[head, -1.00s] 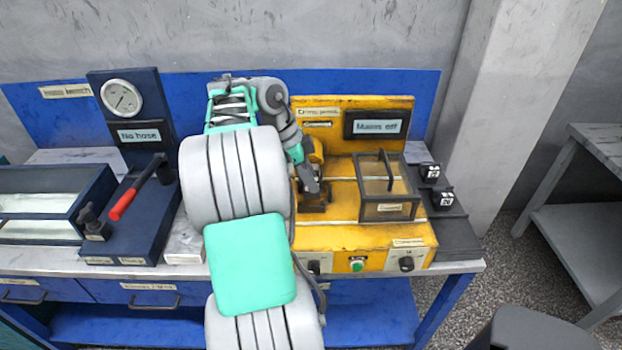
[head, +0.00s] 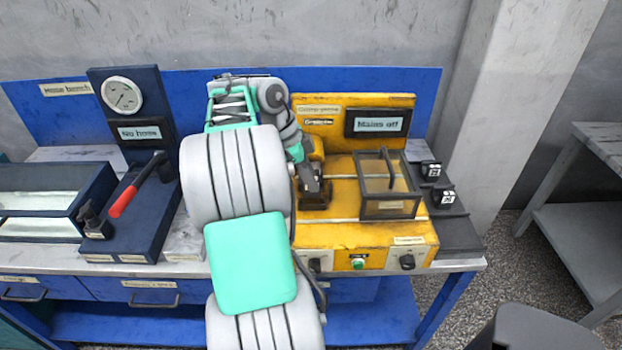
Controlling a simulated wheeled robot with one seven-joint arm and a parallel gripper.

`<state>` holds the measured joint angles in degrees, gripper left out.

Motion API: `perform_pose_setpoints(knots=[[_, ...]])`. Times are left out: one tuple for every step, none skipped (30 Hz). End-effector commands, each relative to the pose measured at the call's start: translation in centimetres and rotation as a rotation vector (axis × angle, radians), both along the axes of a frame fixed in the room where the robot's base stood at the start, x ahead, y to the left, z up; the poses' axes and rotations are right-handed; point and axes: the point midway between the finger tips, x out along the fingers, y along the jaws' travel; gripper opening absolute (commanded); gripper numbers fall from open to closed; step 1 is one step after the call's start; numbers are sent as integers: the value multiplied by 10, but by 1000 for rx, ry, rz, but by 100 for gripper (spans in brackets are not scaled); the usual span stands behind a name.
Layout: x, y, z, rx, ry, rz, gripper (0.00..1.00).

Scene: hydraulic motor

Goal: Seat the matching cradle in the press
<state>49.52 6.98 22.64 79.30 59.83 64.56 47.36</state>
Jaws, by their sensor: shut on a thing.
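The yellow crimp press (head: 365,236) stands on the right part of the bench, and its display reads "Mains off". My gripper (head: 313,193) is over the left part of the press, beside the clear guard box (head: 389,190). It is shut on a small dark block that looks like a cradle (head: 315,203), low at the press's working spot. The fingers and arm partly hide it, so I cannot tell whether it is fully seated. Two more dark cradles with white labels, one rear (head: 430,170) and one front (head: 445,197), stand on the dark rack to the right.
The dark rack (head: 458,238) has bare room at its front. The press front carries a green button (head: 357,264) and dark knobs. To the left are a hose bench with a gauge (head: 122,95), a red-handled lever (head: 125,200) and a glass-topped tank (head: 40,204).

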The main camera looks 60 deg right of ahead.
Motion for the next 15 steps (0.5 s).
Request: perform_pose_setpoints(knots=[[0,-1,1,-3,-2,-1,0],[0,-1,1,-3,-2,-1,0],[0,-1,1,-3,-2,-1,0],[0,-1,1,-3,-2,-1,0],[0,-1,1,-3,-2,-1,0],[0,-1,1,-3,-2,-1,0],[0,-1,0,-3,-2,-1,0],[0,-1,-1,-3,-2,-1,0],[0,-1,-1,-3,-1,0,0],[0,-1,-2,-3,-1,0,0],[0,-1,-3,-3,-1,0,0],[0,-1,-3,-3,-1,0,0],[0,-1,-4,-3,-1,0,0],[0,-1,-5,-3,-1,0,0],[0,-1,-5,-3,-1,0,0]])
